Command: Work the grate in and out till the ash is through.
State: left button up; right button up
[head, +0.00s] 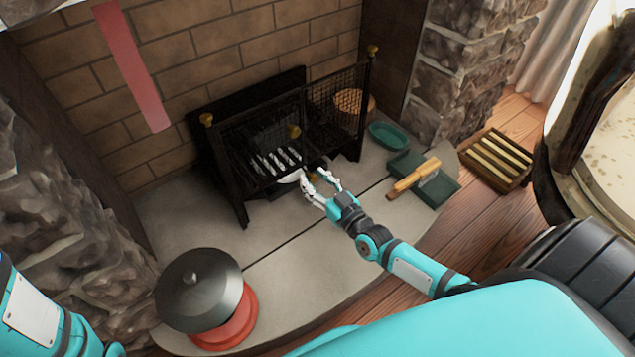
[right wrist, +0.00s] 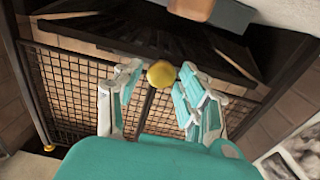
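The grate appears as pale bars (head: 275,160) low in the black fireplace, behind a dark mesh screen (head: 260,150). Ash cannot be made out clearly. My right gripper (head: 319,182) is at the screen's lower front, near the pale bars. In the right wrist view its two fingers (right wrist: 160,92) stand apart, with a brass knob (right wrist: 161,73) in line with the gap between them. The fingers do not visibly touch it.
A red pot with a dark lid (head: 198,290) stands on the left of the stone hearth (head: 300,235). A green tray (head: 410,170) holds a wooden-handled brush (head: 414,178). A green dish (head: 389,136) and slatted wooden box (head: 495,158) are at right.

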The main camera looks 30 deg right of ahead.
jog(key=shift+o, duration=0.5)
jog(key=shift+s, duration=0.15)
jog(key=s, duration=0.4)
jog(key=s+d, duration=0.1)
jog(key=s, duration=0.6)
jog(key=shift+s+d, duration=0.3)
jog(key=shift+s, duration=0.05)
